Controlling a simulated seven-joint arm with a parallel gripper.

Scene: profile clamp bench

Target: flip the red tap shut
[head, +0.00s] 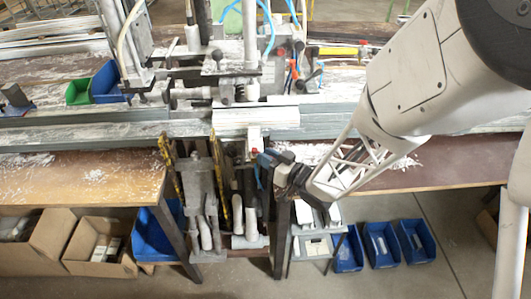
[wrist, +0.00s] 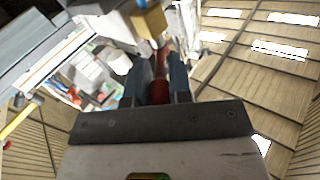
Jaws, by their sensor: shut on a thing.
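The red tap (wrist: 160,70) shows in the wrist view as a red handle below a brass-coloured block (wrist: 150,18). My gripper (wrist: 157,64) has its two dark blue-grey fingers on either side of the red handle, shut on it. In the head view my gripper (head: 264,160) is at the front edge of the bench, right of centre. A small red spot there, beside the fingertips, looks like the tap (head: 254,151). Most of the handle is hidden by the fingers in the head view, and I cannot tell there how the tap is turned.
A long grey profile rail (head: 80,133) runs across the bench. Clamps and hoses crowd the middle behind it. A green bin (head: 78,91) and a blue bin (head: 106,82) stand at left. Hanging tools (head: 205,195) are close to my gripper's left. Blue bins (head: 380,242) stand on the floor.

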